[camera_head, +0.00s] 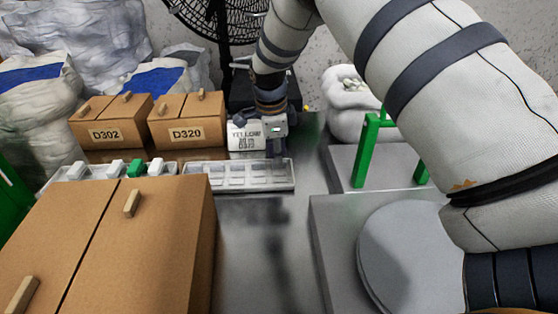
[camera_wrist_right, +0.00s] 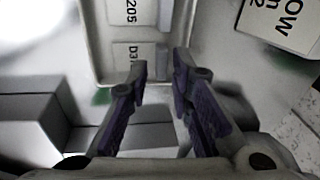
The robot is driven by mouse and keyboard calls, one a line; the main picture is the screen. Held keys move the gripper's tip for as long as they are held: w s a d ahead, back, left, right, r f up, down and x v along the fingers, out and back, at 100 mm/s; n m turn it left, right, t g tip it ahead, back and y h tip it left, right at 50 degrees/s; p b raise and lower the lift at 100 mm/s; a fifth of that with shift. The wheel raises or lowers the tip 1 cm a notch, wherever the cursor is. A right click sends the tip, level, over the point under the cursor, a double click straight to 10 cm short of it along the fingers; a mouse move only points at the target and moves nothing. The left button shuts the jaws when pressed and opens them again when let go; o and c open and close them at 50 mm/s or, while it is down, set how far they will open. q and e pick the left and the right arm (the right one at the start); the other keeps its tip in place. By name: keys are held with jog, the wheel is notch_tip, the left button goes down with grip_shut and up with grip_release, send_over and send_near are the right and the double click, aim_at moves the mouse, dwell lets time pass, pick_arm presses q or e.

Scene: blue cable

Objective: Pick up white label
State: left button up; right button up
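In the right wrist view, a white label with black print starting "D3" (camera_wrist_right: 127,54) lies in a pale tray (camera_wrist_right: 88,45). Another white label ending in "205" (camera_wrist_right: 132,12) lies in the compartment beyond it. My right gripper (camera_wrist_right: 161,72) is open, its two dark purple fingers apart with nothing seen between them. Its tips appear just short of and partly over the "D3" label, hiding part of it. In the head view, my right gripper (camera_head: 275,148) points down above the right end of the compartment tray (camera_head: 289,184). My left gripper is not in view.
A white box with black print (camera_head: 243,138) stands close left of the gripper. Brown boxes marked D302 (camera_head: 105,135) and D320 (camera_head: 186,135) are farther left. A large brown box (camera_head: 170,235) stands in front. A green frame (camera_head: 361,158) stands right. Bare metal table lies before the tray.

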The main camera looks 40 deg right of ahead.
aim_at(280, 171)
jog(key=shift+w+d+f, duration=0.1)
jog(key=shift+d+f, duration=0.05)
jog(key=shift+f, duration=0.5)
jog(key=shift+d+f, duration=0.1)
jog(key=shift+f, duration=0.5)
jog(key=shift+r, duration=0.1)
grip_shut()
